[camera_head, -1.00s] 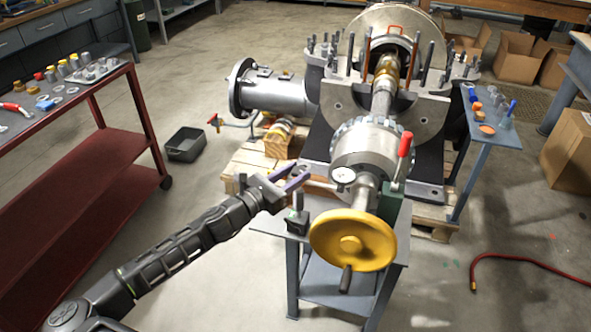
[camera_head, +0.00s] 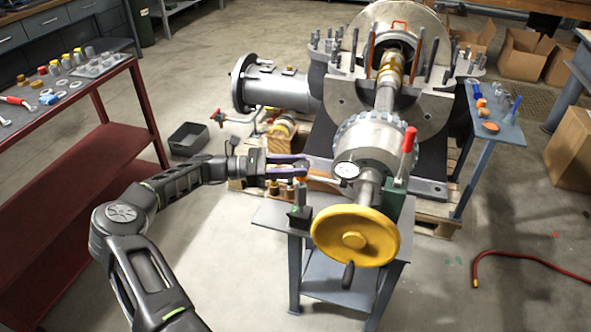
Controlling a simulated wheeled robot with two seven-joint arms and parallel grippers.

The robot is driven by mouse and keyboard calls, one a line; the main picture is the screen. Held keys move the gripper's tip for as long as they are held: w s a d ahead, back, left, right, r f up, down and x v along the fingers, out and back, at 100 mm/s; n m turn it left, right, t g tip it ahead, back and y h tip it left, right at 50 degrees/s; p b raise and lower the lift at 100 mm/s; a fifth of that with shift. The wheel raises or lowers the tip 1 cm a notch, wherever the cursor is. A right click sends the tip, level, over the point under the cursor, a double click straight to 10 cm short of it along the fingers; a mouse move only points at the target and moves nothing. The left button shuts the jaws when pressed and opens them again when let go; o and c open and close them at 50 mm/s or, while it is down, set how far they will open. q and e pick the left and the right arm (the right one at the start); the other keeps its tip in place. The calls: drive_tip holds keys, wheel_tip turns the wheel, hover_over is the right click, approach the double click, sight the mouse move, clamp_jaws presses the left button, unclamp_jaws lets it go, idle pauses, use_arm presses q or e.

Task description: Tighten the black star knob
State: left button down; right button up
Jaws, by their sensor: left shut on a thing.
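A dial gauge (camera_head: 346,170) with a white face sits on a thin arm (camera_head: 322,181) beside the grey flanged hub. The arm runs from a small stand with a dark base block (camera_head: 299,216) on the grey bench. My left gripper (camera_head: 303,166) reaches in from the left, level, at the top of this stand. Its fingers are shut on a small part there. The black star knob is not clearly visible; the fingers hide most of what they hold, which appears to be the knob. My right gripper is not in view.
A yellow handwheel (camera_head: 355,236) stands just right of the stand, with a red-handled lever (camera_head: 408,140) behind it. The large split casing (camera_head: 345,105) fills the back. A red cart (camera_head: 90,150) is at left. Floor between cart and bench is open.

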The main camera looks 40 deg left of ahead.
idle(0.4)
use_arm(q)
drive_tip(key=c, duration=0.9)
unclamp_jaws()
drive_tip(key=shift+w, duration=0.1)
drive_tip(key=b+v, duration=0.2)
drive_tip(key=v, duration=0.5)
drive_tip(key=shift+a+b, duration=0.3)
drive_tip(key=shift+a, duration=0.1)
